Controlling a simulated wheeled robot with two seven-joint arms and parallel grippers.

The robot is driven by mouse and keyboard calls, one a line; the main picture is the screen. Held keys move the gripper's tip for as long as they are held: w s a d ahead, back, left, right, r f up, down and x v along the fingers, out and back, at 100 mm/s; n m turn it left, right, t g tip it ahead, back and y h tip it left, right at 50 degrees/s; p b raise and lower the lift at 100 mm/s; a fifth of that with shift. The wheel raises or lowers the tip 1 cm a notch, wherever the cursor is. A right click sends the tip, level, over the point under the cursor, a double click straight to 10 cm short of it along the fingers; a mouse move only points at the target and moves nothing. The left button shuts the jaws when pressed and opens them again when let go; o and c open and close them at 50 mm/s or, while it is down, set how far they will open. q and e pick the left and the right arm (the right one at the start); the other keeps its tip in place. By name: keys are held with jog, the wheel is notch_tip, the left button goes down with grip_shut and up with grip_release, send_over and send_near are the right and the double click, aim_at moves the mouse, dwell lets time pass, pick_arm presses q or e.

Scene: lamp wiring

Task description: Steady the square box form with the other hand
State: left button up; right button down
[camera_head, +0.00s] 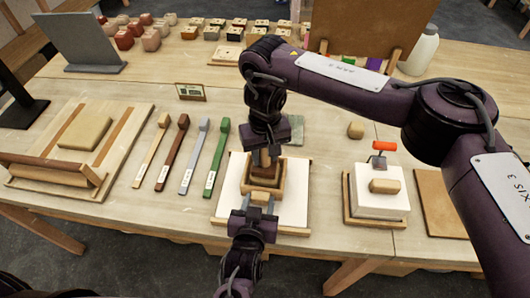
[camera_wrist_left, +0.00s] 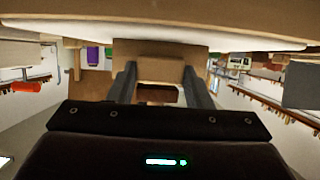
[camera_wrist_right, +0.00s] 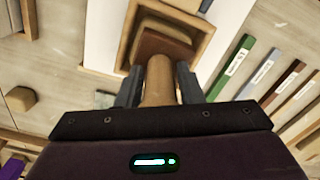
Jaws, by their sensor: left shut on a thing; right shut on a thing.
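The square wooden box form (camera_head: 248,186) stands on a white sheet on a board at the table's middle. My left gripper (camera_head: 259,205) is at its near side, shut on the box form; the light wooden wall (camera_wrist_left: 160,68) shows between its fingers in the left wrist view. My right gripper (camera_head: 265,150) is above the box form, shut on an upright wooden handle (camera_wrist_right: 158,82). The handle's reddish-brown block (camera_wrist_right: 163,44) sits within the frame of the box form in the right wrist view. How deep the block goes is hidden.
Several labelled sticks (camera_head: 187,155) lie left of the board. A wooden press board (camera_head: 110,178) is further left. A white block (camera_head: 378,195) with a red-handled tool (camera_head: 383,147) stands at right. Small blocks fill the back.

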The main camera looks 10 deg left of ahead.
jog(key=shift+f, duration=0.15)
jog(key=shift+f, duration=0.5)
jog(key=shift+r, duration=1.15)
jog(key=shift+f, duration=0.15)
jog(key=shift+f, duration=1)
